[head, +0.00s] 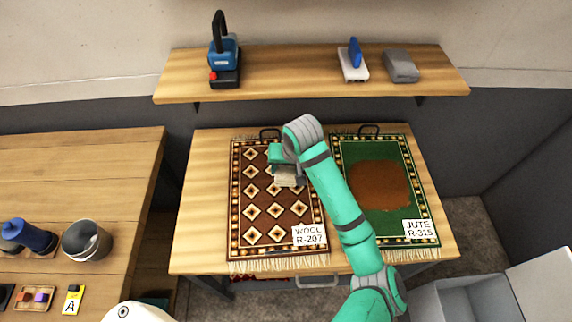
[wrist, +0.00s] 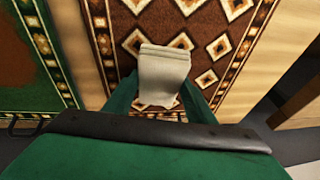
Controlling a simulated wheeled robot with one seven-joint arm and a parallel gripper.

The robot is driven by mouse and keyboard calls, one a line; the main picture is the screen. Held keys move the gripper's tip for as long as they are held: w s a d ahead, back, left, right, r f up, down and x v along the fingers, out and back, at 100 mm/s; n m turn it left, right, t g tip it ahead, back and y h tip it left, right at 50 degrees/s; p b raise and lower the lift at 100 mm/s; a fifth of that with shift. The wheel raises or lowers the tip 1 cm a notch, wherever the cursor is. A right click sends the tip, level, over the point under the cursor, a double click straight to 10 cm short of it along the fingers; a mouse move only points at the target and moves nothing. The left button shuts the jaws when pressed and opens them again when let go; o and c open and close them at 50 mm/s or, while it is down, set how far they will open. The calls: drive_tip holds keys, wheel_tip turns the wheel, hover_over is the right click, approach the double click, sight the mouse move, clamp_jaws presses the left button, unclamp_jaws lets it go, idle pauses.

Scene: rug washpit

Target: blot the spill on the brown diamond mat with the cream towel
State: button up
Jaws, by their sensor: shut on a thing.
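The brown diamond mat (head: 263,215), labelled WOOL R-207, lies on the left of the wooden table. It fills much of the wrist view (wrist: 213,22). My gripper (head: 284,163) is over its upper right part, shut on the folded cream towel (head: 289,181). In the wrist view the towel (wrist: 163,72) hangs between the green fingers, over or against the mat; I cannot tell whether it touches. No spill shows clearly on the brown mat; towel and arm hide part of it. A large brown patch (head: 378,186) shows on the green mat.
The green mat (head: 421,190), labelled JUTE R-315, lies on the right of the table (head: 207,190). A shelf (head: 295,75) above holds a blue device, a brush and a grey block. A bucket (head: 86,241) stands on the left bench. A grey bin is at lower right.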

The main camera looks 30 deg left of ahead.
drive_tip(key=shift+f, duration=0.8)
idle(2.2)
drive_tip(key=shift+r, duration=3.6)
